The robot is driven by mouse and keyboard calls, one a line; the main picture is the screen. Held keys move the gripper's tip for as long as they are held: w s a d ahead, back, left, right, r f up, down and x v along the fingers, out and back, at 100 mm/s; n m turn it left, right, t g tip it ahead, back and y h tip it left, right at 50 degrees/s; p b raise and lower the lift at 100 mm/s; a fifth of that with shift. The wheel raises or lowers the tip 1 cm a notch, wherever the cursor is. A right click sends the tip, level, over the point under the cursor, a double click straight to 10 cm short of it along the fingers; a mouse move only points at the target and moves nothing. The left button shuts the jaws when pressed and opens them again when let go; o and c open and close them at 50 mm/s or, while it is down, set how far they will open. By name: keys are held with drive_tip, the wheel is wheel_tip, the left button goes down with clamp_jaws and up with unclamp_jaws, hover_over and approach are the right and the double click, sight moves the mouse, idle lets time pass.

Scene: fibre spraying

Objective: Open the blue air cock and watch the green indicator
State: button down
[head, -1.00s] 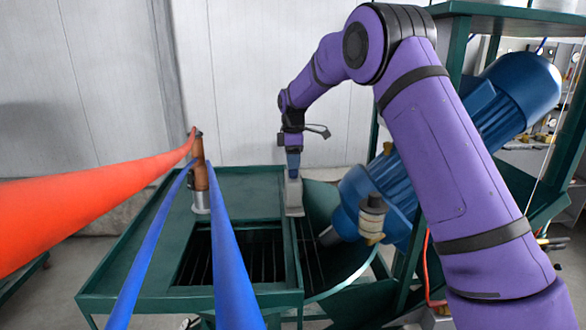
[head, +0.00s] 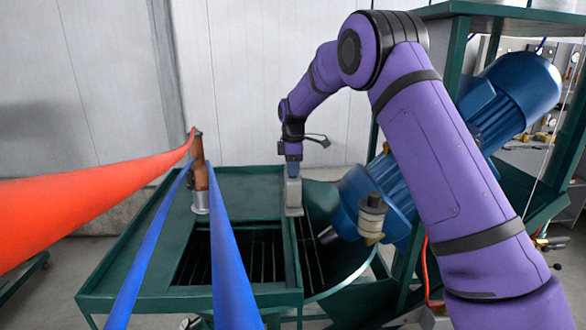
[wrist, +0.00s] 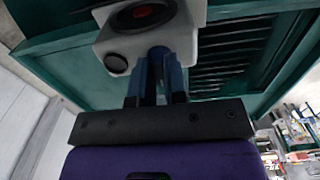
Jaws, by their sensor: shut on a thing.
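A pale grey box (head: 293,197) stands on the right edge of the green table. In the wrist view the box (wrist: 180,35) carries a round dark-red lens in a black ring (wrist: 140,13) and a small dark round part (wrist: 117,64). No green light shows. My gripper (head: 293,170) reaches down onto the box from above. In the wrist view its blue fingers (wrist: 157,78) are shut on a narrow blue piece at the box, which looks like the air cock's lever (wrist: 157,58). The fingers hide most of it, so its angle is unclear.
The green table (head: 140,270) has a barred opening in front of the box. A brown and silver spray fitting (head: 200,185) with red and blue hoses stands left. A big blue motor (head: 480,125) and green frame lie right.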

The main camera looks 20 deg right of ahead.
drive_tip(key=m, duration=0.4)
drive_tip(key=shift+m, duration=0.3)
drive_tip(key=m, duration=0.4)
drive_tip(key=shift+m, duration=0.3)
drive_tip(key=m, duration=0.4)
drive_tip(key=shift+m, duration=0.3)
drive_tip(key=shift+r+m, duration=0.1)
drive_tip(key=shift+m, duration=1.8)
drive_tip(key=c, duration=1.2)
unclamp_jaws()
drive_tip(key=shift+o, duration=0.2)
